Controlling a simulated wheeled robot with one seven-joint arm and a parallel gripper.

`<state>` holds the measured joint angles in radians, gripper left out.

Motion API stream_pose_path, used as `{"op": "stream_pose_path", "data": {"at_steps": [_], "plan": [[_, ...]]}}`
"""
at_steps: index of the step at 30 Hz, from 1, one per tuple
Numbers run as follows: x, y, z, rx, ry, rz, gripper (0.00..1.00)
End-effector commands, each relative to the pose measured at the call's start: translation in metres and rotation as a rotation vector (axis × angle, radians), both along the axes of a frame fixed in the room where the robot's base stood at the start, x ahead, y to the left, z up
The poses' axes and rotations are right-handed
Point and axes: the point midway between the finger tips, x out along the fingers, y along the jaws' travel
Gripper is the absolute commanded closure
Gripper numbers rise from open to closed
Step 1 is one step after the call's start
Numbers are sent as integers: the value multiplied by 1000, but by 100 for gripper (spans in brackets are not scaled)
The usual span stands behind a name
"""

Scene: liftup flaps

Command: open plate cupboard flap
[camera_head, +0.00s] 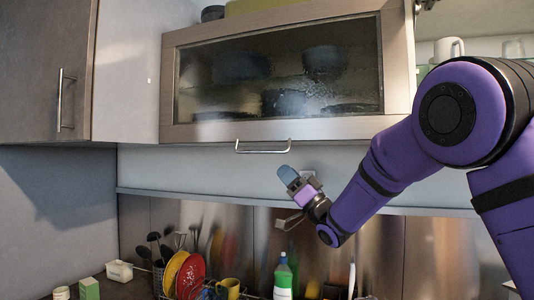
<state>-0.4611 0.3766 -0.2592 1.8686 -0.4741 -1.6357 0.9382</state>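The glass-fronted flap (278,131) has a pale wood frame and hangs in the upper middle. It looks shut, and dark pots or dishes show dimly behind its glass. A thin metal bar handle (263,151) sits at its lower edge. My gripper (286,198) is below and slightly right of the handle, in front of the wall, apart from the handle and flap. Nothing is seen held in it. Its fingers are small and seen at an angle, so whether they are open is unclear.
A wooden cupboard door (40,75) with a vertical handle is at left. A white mug (448,48) stands on the open shelf at right. Below are a red plate (190,276), a yellow mug (228,288) and a green bottle (283,280). Wall space under the flap is clear left of my gripper.

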Motion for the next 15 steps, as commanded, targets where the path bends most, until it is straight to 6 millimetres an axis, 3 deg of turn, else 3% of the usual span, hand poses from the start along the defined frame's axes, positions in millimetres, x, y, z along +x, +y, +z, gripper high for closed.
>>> {"op": "stream_pose_path", "data": {"at_steps": [9,15], "plan": [[21,35,39,0,-1,0,63],[30,49,55,0,1,-2,63]]}}
